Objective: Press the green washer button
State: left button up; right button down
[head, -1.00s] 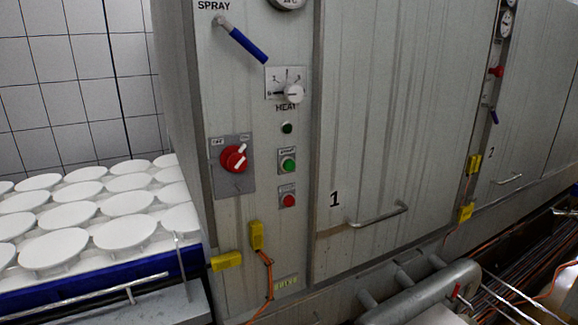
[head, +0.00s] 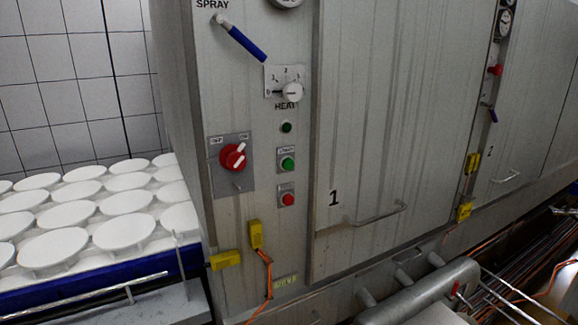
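The green washer button (head: 288,164) is a round green push button on a small grey plate on the grey metal machine's control panel. A red button (head: 288,199) sits below it on its own plate. A smaller dark green round light or button (head: 286,127) is above it, under the HEAT label. Neither of my grippers is in view, and nothing covers the green button.
A red rotary switch (head: 233,157) is left of the buttons. Yellow connectors (head: 256,234) stick out below. White round moulds (head: 125,232) stand at the left; a thick pipe (head: 430,290) runs at lower right.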

aim_at(288, 164)
jog(key=k, duration=0.5)
jog(key=z, duration=0.85)
jog(key=i, duration=0.95)
jog(key=u, duration=2.2)
